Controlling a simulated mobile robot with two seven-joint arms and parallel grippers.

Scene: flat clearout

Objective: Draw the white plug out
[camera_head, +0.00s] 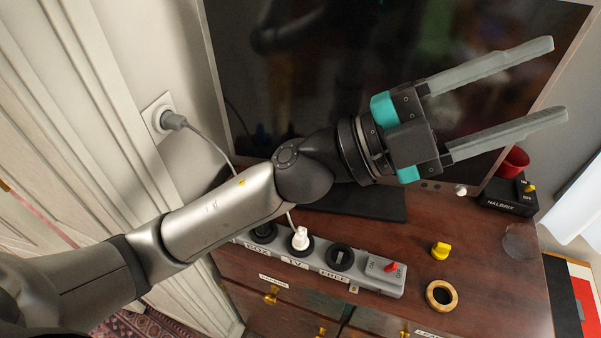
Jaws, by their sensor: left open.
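The white plug (300,238) sits upright in the socket labelled TV on the grey power strip (366,274). A white cord rises from it and passes behind my left arm. My left gripper (557,80) is open and empty, up and to the right of the plug, in front of the dark screen. Its two long grey fingers point to the right, well apart from the plug. My right gripper is not in view.
The strip has a red switch (390,267) at its right end. A grey plug (172,120) is in the wall outlet. A yellow knob (440,250), a wooden ring (441,295), a black box (507,197) and a red cup (513,163) stand to the right. The dark screen (300,75) stands behind.

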